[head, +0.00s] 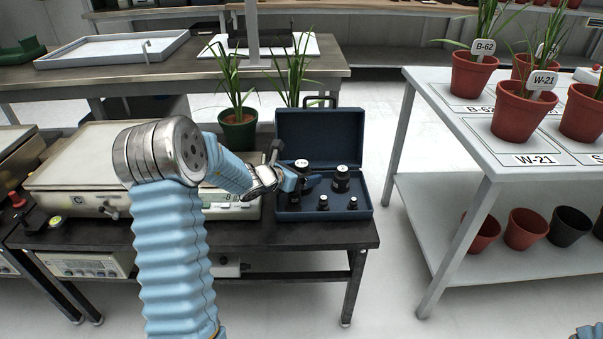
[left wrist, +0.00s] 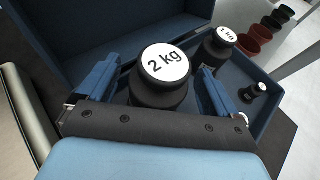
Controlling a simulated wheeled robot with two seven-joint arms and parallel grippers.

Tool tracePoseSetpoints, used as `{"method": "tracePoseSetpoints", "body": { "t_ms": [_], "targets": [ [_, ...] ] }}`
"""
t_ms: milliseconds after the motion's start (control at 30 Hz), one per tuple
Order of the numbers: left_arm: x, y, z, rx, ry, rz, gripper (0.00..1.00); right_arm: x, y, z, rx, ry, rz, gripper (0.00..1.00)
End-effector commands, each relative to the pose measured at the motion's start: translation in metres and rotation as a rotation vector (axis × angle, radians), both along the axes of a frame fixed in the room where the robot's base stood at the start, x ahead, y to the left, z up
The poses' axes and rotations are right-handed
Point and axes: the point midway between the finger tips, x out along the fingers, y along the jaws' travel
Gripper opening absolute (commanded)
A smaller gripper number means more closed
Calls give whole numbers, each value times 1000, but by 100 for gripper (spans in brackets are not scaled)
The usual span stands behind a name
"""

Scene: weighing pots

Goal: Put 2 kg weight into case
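The 2 kg weight (left wrist: 165,72) is black with a white round label. It is at the left part of the open blue case (head: 364,214), and in the head view its label (head: 301,163) shows just above my gripper. My left gripper (head: 298,183) is at the case's left side. In the left wrist view its two blue fingers (left wrist: 160,85) are apart on either side of the weight, with gaps showing beside the top. The weight's base is hidden, so I cannot tell how it rests.
A 1 kg weight (head: 341,178) and smaller weights (head: 323,202) stand in the case. A scale (head: 75,170) is left of it on the dark table. A potted plant (head: 238,132) stands behind. A white shelf (head: 460,140) with pots is to the right.

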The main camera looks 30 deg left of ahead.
Motion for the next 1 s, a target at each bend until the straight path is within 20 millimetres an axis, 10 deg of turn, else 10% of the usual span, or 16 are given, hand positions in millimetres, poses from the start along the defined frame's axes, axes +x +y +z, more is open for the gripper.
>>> {"method": "tracePoseSetpoints", "body": {
  "t_ms": [400, 1000],
  "targets": [
    [0, 1, 21, 0, 1, 1, 93, -1, 2, 25, 4, 2, 5, 43],
    [-106, 26, 57, 1, 0, 2, 93, -1, 2, 14, 3, 1, 4, 43]
  ]
}}
